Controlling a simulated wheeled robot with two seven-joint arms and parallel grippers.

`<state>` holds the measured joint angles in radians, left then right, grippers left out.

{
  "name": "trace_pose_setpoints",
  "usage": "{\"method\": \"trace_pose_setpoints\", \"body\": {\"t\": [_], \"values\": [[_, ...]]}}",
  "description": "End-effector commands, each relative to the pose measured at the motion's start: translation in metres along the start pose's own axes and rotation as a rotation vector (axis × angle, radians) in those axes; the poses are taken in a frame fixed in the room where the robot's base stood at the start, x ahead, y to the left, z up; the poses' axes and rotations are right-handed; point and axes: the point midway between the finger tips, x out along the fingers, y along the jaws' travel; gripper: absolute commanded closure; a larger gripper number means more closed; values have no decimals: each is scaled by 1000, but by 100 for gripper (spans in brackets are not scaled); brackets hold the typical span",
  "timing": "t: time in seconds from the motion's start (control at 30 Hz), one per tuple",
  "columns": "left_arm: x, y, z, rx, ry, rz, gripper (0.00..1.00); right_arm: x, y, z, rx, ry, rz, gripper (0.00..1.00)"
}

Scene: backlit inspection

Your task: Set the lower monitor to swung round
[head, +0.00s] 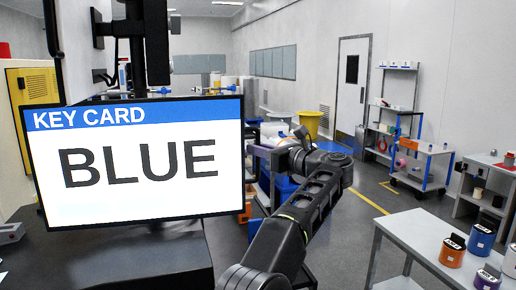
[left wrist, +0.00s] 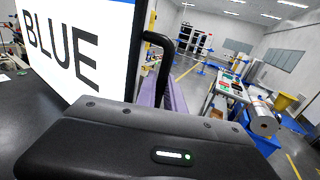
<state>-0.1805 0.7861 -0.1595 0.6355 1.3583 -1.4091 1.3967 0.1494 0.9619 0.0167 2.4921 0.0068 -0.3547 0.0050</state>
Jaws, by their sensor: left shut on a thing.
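The lower monitor (head: 140,205) is at the left of the head view. Its lit screen reads "KEY CARD" and "BLUE" and faces me, slightly turned. It also shows in the left wrist view (left wrist: 65,70), at the upper left. My left gripper (head: 258,152) is at the monitor's right edge and is shut on it. Its fingertips are hard to make out in the head view. In the left wrist view a dark curved bar (left wrist: 160,45) stands by the monitor's edge, beyond my gripper's body. My right gripper is in neither view.
A dark desk (head: 110,255) lies below. A grey table (head: 430,240) with coloured tins stands at right. Open floor (head: 350,222) lies between.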

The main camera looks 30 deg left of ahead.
Motion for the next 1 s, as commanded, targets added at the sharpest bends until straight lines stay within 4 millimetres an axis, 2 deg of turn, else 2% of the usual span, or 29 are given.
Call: {"method": "trace_pose_setpoints", "body": {"t": [0.1, 0.13, 0.4, 0.77, 1.0], "values": [[1, 1, -2, 3, 2, 3, 100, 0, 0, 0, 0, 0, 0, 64], [1, 1, -2, 3, 2, 4, 87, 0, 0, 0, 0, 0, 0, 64], [1, 1, -1, 2, 1, 3, 66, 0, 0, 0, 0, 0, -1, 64], [0, 2, -1, 0, 0, 4, 66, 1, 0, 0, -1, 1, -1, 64], [-17, 0, -4, 2, -1, 2, 66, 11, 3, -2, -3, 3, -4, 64]]}}
